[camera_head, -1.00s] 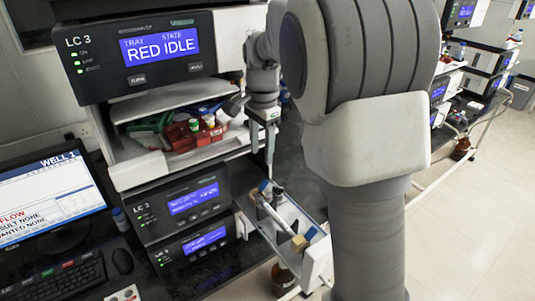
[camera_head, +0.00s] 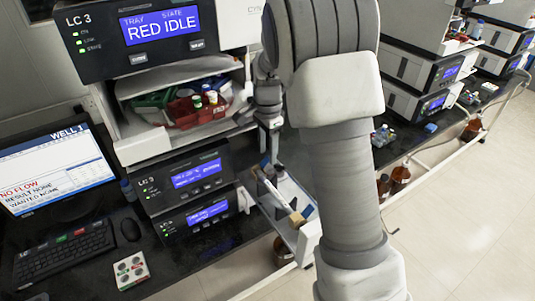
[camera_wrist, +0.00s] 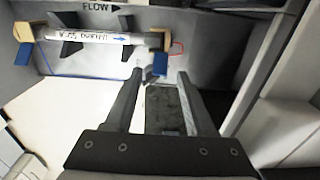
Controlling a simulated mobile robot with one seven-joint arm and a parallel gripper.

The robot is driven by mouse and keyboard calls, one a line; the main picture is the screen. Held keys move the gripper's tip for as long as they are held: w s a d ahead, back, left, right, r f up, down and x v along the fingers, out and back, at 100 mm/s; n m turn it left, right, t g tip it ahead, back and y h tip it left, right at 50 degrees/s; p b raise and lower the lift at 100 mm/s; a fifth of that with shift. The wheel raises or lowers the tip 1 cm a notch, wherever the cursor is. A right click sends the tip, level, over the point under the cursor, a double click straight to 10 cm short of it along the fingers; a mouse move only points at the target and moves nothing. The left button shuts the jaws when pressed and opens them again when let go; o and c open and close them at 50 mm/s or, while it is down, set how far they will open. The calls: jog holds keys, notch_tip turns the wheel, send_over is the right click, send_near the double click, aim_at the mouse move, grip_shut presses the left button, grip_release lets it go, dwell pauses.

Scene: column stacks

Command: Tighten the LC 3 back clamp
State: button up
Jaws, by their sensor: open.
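The open LC 3 column tray (camera_head: 273,204) sticks out of the lower LC 3 stack, holding a white column (camera_head: 270,188). In the wrist view the column (camera_wrist: 88,38) lies across a grey panel marked FLOW, with tan end blocks. A blue clamp piece (camera_wrist: 160,66) hangs below its right end block, apparently the back end. Another blue piece (camera_wrist: 25,53) is below the left end block. My gripper (camera_wrist: 154,76) is open, its fingertips either side of the right blue piece, with no clear contact. In the head view my gripper (camera_head: 271,150) is above the tray's back end.
The upper LC 3 unit (camera_head: 162,27) reads RED IDLE. Red and green bins with bottles (camera_head: 200,105) fill the shelf below it. A monitor (camera_head: 55,170), keyboard (camera_head: 65,252) and button box (camera_head: 131,270) stand at left. Open floor (camera_head: 450,220) lies at right.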

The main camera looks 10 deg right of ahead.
jog(key=shift+f, duration=0.9)
jog(key=shift+c, duration=0.3)
grip_shut()
